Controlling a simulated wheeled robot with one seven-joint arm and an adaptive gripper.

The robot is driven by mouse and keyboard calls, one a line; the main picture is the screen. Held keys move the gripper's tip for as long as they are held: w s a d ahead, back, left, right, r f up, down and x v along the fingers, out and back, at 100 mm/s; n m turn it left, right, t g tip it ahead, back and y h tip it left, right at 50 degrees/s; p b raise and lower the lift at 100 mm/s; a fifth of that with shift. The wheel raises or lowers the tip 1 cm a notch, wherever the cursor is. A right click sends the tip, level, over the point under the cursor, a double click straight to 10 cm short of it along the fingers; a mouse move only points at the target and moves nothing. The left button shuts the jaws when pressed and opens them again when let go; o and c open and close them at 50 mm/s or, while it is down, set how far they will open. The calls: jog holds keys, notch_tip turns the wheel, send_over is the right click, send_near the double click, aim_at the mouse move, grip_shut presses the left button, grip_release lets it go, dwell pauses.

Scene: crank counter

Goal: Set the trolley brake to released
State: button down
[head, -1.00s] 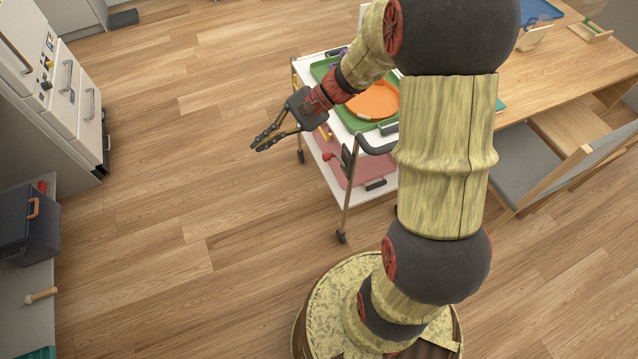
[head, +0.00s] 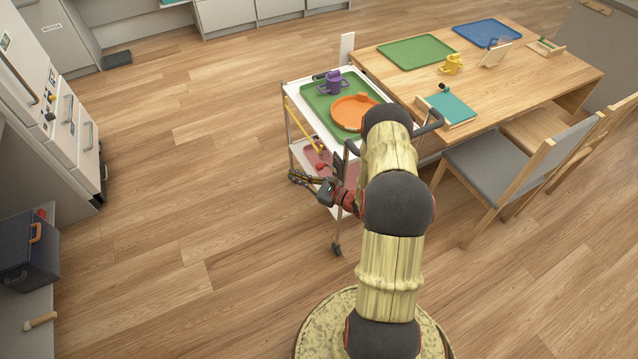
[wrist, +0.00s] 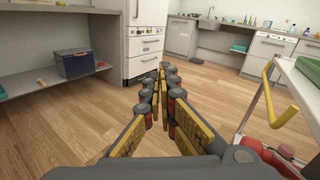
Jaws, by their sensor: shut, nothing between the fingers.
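The white trolley (head: 295,98) stands left of the wooden table. A red knob (head: 321,166), apparently the brake lever's end, is on its near side below the black push handle (head: 430,122); its exact setting I cannot tell. A red knob also shows at the lower right of the wrist view (wrist: 287,151). My gripper (head: 295,177) is beside the trolley's near left side, left of and slightly below the knob, seemingly apart from it. In the wrist view my gripper (wrist: 165,75) has its fingers together, empty, pointing toward the cabinets.
The trolley carries a green tray (head: 314,97), an orange plate (head: 352,112) and a purple cup (head: 333,84). The table (head: 535,75) and chairs stand right. The floor to the left is clear up to the white appliance (head: 60,110).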

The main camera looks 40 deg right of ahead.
jog(key=s+d+f+m+h, duration=0.4)
jog(key=s+d+f+h, duration=0.1)
jog(key=f, duration=0.2)
jog(key=s+d+f+m+h, duration=0.4)
jog(key=s+d+f+h, duration=0.1)
jog(key=f, duration=0.3)
jog(key=shift+s+m+t, duration=0.3)
jog(key=shift+s+t, duration=0.1)
jog(key=shift+s, duration=0.25)
jog(key=shift+w, duration=0.15)
jog(key=w+d+r+b, duration=0.2)
jog(key=w+r, duration=0.1)
jog(key=w, duration=0.7)
jog(key=shift+w+d+r, duration=0.15)
jog(key=shift+w+r, duration=0.1)
jog(key=shift+r, duration=0.05)
jog(key=shift+d, duration=0.1)
